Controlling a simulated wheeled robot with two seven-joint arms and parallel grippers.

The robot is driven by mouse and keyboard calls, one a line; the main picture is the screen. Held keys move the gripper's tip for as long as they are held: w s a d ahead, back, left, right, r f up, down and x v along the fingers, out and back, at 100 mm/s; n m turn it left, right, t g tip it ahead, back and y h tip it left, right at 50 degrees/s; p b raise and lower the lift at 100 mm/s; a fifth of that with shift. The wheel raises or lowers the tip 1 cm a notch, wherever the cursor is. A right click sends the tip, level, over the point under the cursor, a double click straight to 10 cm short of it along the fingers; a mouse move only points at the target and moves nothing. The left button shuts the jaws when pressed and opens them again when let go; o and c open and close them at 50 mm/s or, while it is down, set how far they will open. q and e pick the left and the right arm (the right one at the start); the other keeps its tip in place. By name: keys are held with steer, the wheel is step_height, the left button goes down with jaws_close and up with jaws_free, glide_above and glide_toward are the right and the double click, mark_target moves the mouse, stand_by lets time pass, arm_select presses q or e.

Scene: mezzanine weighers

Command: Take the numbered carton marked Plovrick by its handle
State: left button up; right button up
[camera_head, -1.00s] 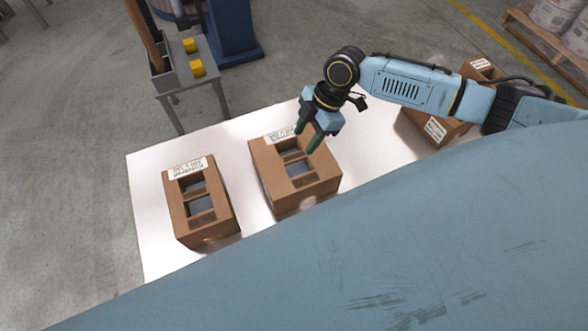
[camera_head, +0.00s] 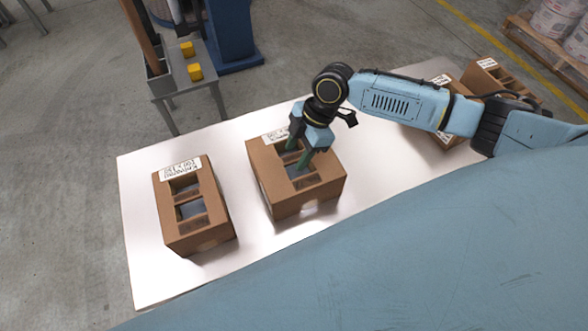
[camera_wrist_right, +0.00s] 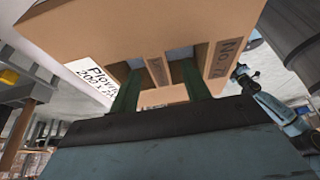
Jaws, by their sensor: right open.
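The Plovrick carton (camera_head: 305,203) is the brown middle carton on the white table; in the right wrist view its label (camera_wrist_right: 95,76) reads "Plov…" and part of a number shows on a side strip. Its top has two openings with a handle bar (camera_wrist_right: 157,71) between them. My right gripper (camera_head: 297,156) is open above the carton top. Its green fingers reach down at the openings, one on each side of the bar in the wrist view. A gap shows between each finger and the bar. How deep the fingertips are is hidden. My left gripper is not in view.
A similar carton (camera_head: 203,231) stands to the left on the white table (camera_head: 137,243), with clear table between. More cartons, including one at far right (camera_head: 487,75), stand behind my right arm. A grey stand (camera_head: 186,86) with yellow blocks is beyond the table.

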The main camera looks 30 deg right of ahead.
jaws_close()
stand_by(0.5)
